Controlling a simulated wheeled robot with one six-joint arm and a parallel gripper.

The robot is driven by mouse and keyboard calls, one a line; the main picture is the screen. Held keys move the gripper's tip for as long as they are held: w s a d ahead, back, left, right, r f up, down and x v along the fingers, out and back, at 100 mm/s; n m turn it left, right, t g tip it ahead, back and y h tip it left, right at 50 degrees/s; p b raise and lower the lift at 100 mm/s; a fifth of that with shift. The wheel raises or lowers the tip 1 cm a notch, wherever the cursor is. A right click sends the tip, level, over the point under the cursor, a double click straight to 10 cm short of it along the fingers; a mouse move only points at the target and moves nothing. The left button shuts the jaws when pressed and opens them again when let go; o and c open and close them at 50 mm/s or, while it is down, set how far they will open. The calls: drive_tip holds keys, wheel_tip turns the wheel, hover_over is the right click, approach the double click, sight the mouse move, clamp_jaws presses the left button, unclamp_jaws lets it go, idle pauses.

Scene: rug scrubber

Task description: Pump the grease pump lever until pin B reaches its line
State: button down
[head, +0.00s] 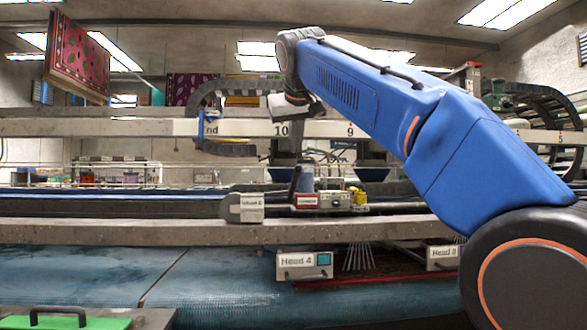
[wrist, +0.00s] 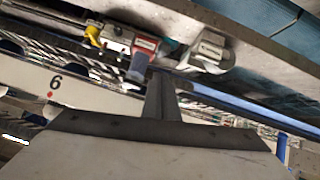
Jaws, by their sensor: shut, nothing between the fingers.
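The small pump assembly (head: 320,200) sits on the machine's beam in the middle of the head view. It has a red-labelled block (head: 306,201), a grey-purple cylinder (head: 307,182) and a yellow part (head: 358,196). A dark slanted bar, possibly the lever, stands left of the cylinder. In the wrist view the red-labelled block (wrist: 146,44) and cylinder (wrist: 138,67) show just beyond my gripper. My gripper (wrist: 160,78) is shut and empty, close to the cylinder; I cannot tell if it touches anything. Pin B and its line are too small to make out.
A grey labelled box (head: 250,207) with a round disc stands left of the pump. The long numbered rail (head: 120,127) crosses behind it. The Head 4 box (head: 303,265) hangs below the front beam (head: 130,231). A green case (head: 80,322) lies at lower left.

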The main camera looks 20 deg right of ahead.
drive_tip(key=x, duration=1)
idle(0.5)
